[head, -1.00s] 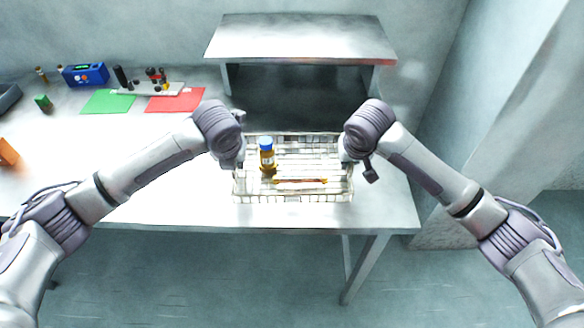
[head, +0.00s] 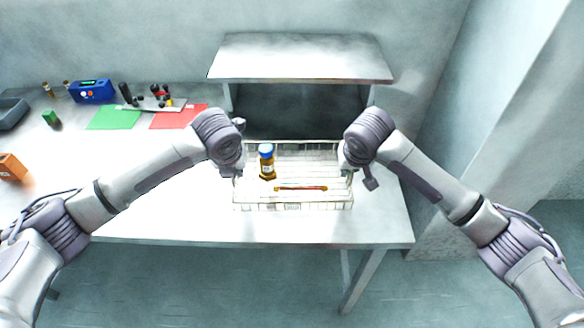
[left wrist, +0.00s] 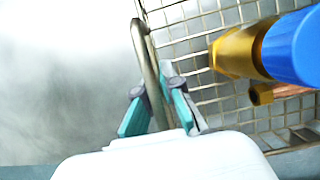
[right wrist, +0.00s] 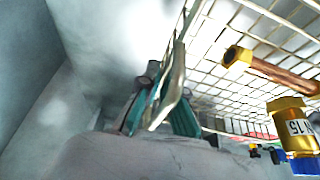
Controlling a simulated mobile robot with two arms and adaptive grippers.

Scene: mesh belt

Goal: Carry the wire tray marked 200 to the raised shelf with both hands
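The wire tray (head: 293,207) is a pale mesh basket in the middle of the head view, in front of the raised shelf (head: 300,62). Small plates show on its front, but no number is readable. My left gripper (left wrist: 160,105) is shut on the tray's left rim, one teal finger on each side. My right gripper (right wrist: 162,105) is shut on the right rim. I cannot tell how high the tray is above the table.
The shelf is a metal top on legs at the table's back, open underneath. At left on the table (head: 150,215) are a green mat (head: 114,117), a red mat (head: 178,117), a blue device (head: 92,91), a grey bin (head: 12,112) and an orange block (head: 12,167). A wall stands right.

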